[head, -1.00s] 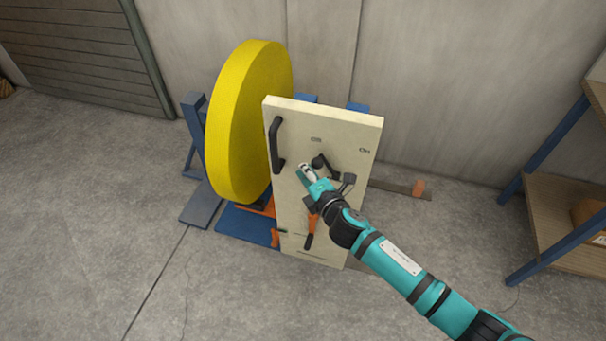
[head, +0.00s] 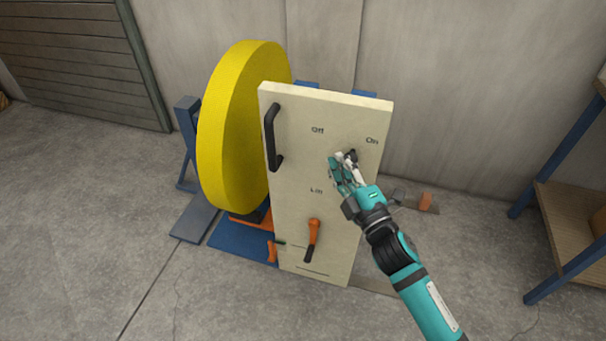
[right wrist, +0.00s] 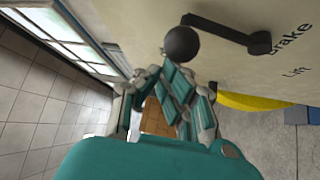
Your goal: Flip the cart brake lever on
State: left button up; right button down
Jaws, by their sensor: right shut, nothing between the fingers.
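The brake lever (head: 350,155) is black, on the upper part of the cream panel (head: 288,215). Its ball knob (right wrist: 181,44) and arm show clearly in the right wrist view, the pivot beside the printed word "Brake". In the head view the fingers hide most of the lever; its visible dark end lies below and between the "Off" label (head: 318,130) and the "On" label (head: 372,141). My right gripper (head: 343,167) is shut and empty in front of the panel, its fingers close beside the knob. I cannot tell whether they touch it. My left gripper is out of view.
An orange lift lever (head: 313,235) hangs lower on the panel. A black handle (head: 272,138) is at its upper left. A large yellow roll (head: 235,130) stands behind it on a blue frame. Shelving (head: 566,215) stands at the right. The floor at the left is clear.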

jog(key=shift+s+d+f, duration=0.15)
jog(key=shift+d, duration=0.4)
jog(key=shift+s+d+f, duration=0.15)
jog(key=shift+s+d, duration=0.05)
jog(key=shift+d, duration=0.3)
jog(key=shift+s+d+f, duration=0.15)
jog(key=shift+d, duration=0.4)
jog(key=shift+d+f, duration=0.1)
